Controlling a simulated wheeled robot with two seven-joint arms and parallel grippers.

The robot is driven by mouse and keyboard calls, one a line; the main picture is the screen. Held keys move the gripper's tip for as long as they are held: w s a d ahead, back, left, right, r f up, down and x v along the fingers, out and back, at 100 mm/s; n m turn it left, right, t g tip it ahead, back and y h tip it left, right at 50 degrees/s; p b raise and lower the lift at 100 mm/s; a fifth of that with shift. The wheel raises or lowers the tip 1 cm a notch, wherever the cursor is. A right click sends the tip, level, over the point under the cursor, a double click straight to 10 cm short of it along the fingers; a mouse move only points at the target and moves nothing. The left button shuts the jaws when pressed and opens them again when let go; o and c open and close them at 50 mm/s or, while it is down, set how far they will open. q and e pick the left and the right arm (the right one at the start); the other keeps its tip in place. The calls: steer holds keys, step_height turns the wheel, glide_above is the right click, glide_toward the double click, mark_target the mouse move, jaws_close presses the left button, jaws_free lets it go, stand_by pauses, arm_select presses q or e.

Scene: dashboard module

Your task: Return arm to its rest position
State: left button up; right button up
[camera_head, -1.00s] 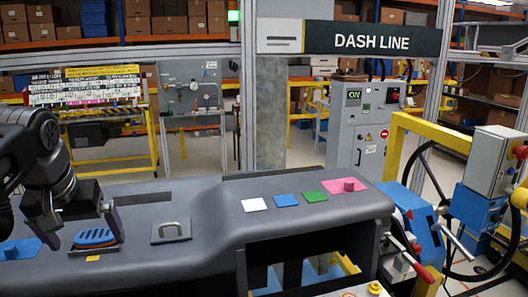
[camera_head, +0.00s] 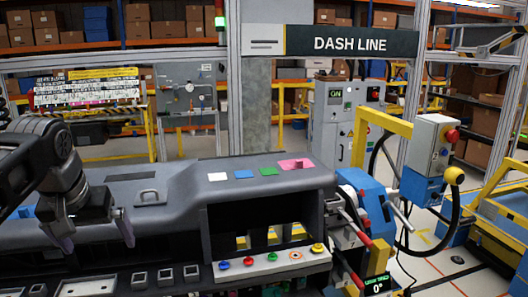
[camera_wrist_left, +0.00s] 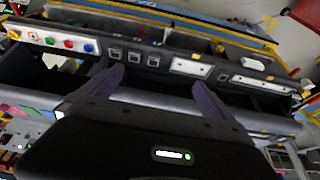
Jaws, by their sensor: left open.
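My left gripper (camera_head: 95,236) comes in from the left over the left front part of the grey dashboard module (camera_head: 185,190). Its two fingers are spread apart with nothing between them. In the left wrist view my left gripper (camera_wrist_left: 155,95) shows both fingers apart and empty, with the front face of the dashboard (camera_wrist_left: 155,58) beyond them. Whether the fingertips touch the dashboard cannot be told. The left forearm hides part of the dashboard's left end. My right gripper is in neither view.
White (camera_head: 217,177), blue (camera_head: 243,174), green (camera_head: 268,171) and pink (camera_head: 297,164) pads lie on the dashboard top. A strip with coloured buttons (camera_head: 270,264) runs along its front. A blue machine with a red-handled lever (camera_head: 365,215) stands at its right end.

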arm_select(q)
steer(key=w+d+f+m+h, duration=0.1)
steer(key=w+d+f, duration=0.25)
steer(key=f, duration=0.55)
steer(key=w+d+f+m+h, duration=0.1)
steer(key=w+d+f, duration=0.25)
steer(key=f, duration=0.45)
steer(key=s+d+f+g+h, duration=0.1)
steer(key=d+f+h, duration=0.1)
steer(key=d+f, duration=0.65)
steer(key=s+d+f+g+h, duration=0.1)
steer(key=d+f, duration=0.2)
steer(key=f, duration=1.1)
steer(key=s+d+f+g, duration=0.1)
steer(key=s+d+f, duration=0.3)
steer(key=s+f, duration=0.5)
steer(key=s+d+f+g, duration=0.1)
steer(key=s+d+f, duration=0.4)
steer(key=s+f, duration=0.4)
steer(key=s, duration=0.5)
steer(key=shift+s+f, duration=0.2)
steer(key=shift+s, duration=0.1)
